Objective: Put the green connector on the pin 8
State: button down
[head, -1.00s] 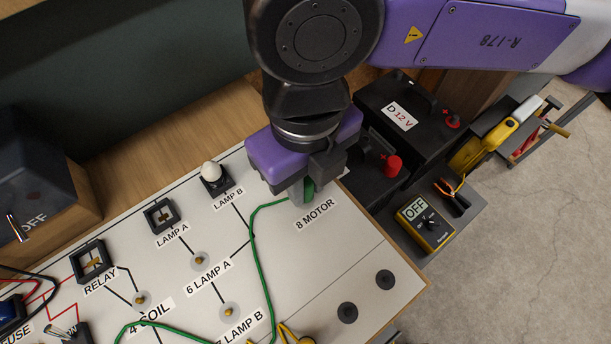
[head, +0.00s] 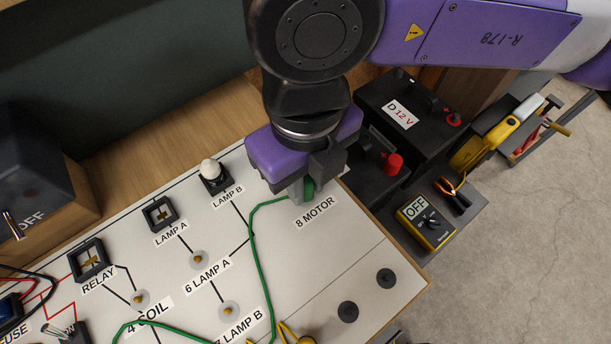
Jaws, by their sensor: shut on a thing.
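My gripper (head: 303,190) is at the upper right of the white board, just above the "8 MOTOR" label (head: 314,212). It is shut on the green connector (head: 308,188), of which only a small green part shows between the fingers. The green wire (head: 262,265) runs from the connector down across the board to the lower left. Pin 8 itself is hidden behind my gripper and the connector. I cannot tell whether the connector is around the pin or above it.
Brass pins 6 (head: 198,258) and 7 (head: 228,309) stand on the board (head: 330,270). Lamp B (head: 213,175) is left of my gripper. A black 12 V battery (head: 400,125) and a yellow meter (head: 426,228) are to the right. Yellow-handled pliers (head: 292,335) show at the bottom edge.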

jog(key=shift+f+b, duration=0.7)
jog(key=c, duration=1.2)
grip_release()
notch_tip(320, 180, up, 8)
jog(key=shift+f+p, duration=0.1)
jog(key=shift+p, duration=0.3)
